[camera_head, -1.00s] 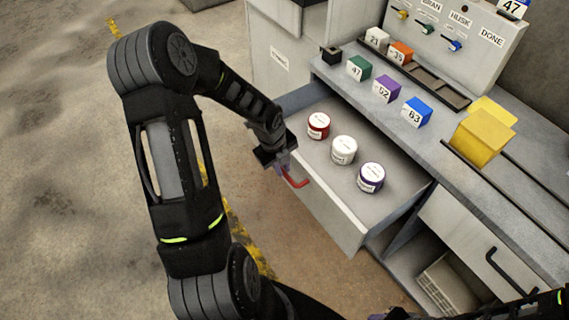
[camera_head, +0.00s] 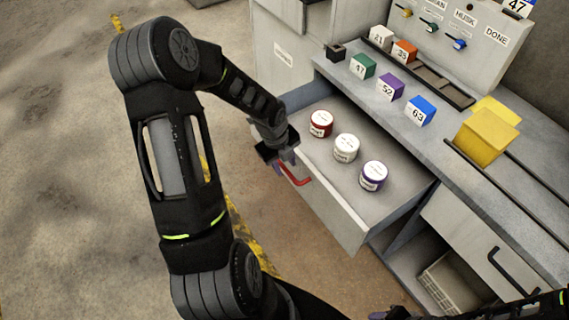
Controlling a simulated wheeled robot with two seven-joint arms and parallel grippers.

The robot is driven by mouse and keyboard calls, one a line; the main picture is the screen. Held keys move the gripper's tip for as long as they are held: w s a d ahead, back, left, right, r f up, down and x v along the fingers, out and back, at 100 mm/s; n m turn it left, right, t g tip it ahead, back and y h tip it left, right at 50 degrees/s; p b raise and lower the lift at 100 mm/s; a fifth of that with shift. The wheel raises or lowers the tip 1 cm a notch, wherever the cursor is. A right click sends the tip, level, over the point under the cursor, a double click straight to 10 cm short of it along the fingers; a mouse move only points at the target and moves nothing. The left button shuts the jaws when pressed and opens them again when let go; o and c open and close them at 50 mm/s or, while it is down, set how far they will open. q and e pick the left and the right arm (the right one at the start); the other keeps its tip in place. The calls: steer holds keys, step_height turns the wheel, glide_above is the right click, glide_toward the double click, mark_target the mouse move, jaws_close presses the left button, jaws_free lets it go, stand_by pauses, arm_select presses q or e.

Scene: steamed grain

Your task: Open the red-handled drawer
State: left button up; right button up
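The drawer (camera_head: 345,215) with the red handle (camera_head: 296,178) stands pulled well out of the cabinet. Three jars are inside it: a red one (camera_head: 321,124), a white one (camera_head: 346,149) and a purple one (camera_head: 373,176). My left gripper (camera_head: 283,158) is at the drawer's front, over the left end of the red handle. Its fingers are small and partly hidden, so I cannot tell whether they are open or holding the handle. My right gripper does not show; only part of an arm is at the lower right.
Numbered blocks, green (camera_head: 363,66), purple (camera_head: 390,87) and blue (camera_head: 420,110), stand on the counter above the drawer. A yellow bin (camera_head: 484,135) is at the right. A black-handled drawer (camera_head: 480,235) is shut, above an open shelf. Bare floor lies left of the cabinet.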

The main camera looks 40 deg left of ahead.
arm_select(q)
step_height(320, 180, up, 7)
steer(key=s, duration=0.1)
steer(key=shift+s+a, duration=0.15)
stand_by(0.6)
